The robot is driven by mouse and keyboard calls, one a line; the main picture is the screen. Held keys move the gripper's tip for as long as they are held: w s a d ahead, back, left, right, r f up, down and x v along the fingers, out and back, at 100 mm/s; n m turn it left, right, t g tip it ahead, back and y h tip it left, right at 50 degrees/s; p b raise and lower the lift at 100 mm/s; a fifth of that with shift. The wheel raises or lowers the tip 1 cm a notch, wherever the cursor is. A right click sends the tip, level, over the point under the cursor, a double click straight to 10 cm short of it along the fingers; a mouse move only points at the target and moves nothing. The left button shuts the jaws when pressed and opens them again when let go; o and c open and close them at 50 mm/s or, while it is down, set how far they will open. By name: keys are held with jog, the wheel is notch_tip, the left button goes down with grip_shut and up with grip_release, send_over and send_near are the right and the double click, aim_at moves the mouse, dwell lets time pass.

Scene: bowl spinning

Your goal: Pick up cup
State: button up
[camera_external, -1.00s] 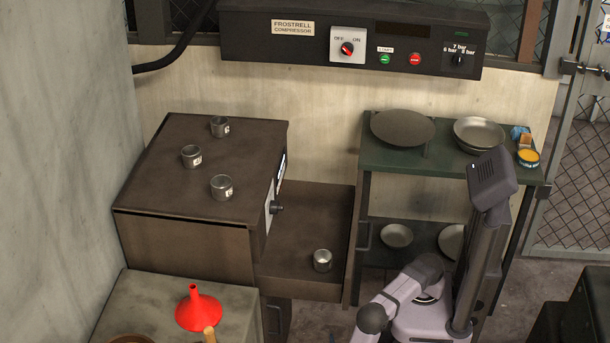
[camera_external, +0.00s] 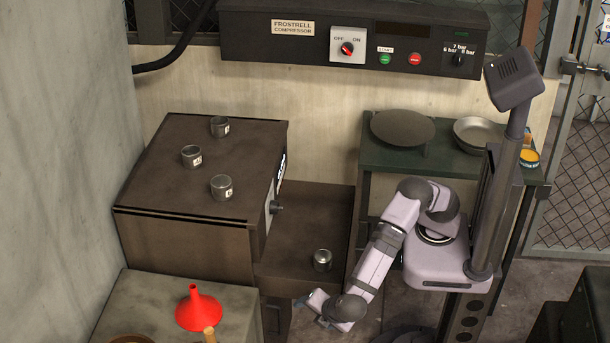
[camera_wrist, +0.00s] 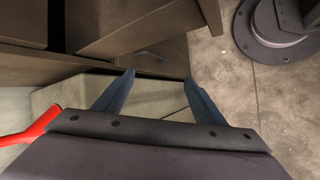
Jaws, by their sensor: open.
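A small metal cup (camera_external: 322,260) stands on the lower brown shelf beside the cabinet. No cup shows clearly in the wrist view.
A grey table (camera_external: 150,300) with a red funnel (camera_external: 199,309) stands at the front left. The brown cabinet (camera_external: 180,235) adjoins the shelf (camera_external: 300,215). A green rack (camera_external: 385,155) with pans stands to the right. Bare floor (camera_wrist: 285,100) shows at right in the wrist view.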

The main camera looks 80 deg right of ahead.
notch_tip(320, 180, up, 20)
jog(key=w+a+m+y+p, duration=0.2)
jog(key=a+m+y+p, duration=0.1)
jog(key=m+p, duration=0.4)
notch_tip(320, 180, up, 15)
jog(key=m+y+p, duration=0.1)
jog(key=m+p, duration=1)
jog(key=p, duration=0.4)
send_over(221, 183)
jog(key=s+a, duration=0.3)
jog(key=s, duration=0.1)
jog(key=shift+g, duration=0.3)
jog(key=shift+a+p+x, duration=0.15)
jog(key=shift+p+x, duration=0.95)
jog(key=shift+x, duration=0.85)
jog(key=shift+a+p+x, duration=0.15)
jog(key=shift+p+x, duration=0.9)
jog(key=shift+x, duration=0.9)
jog(key=shift+w, duration=0.1)
jog(key=c, duration=1.1)
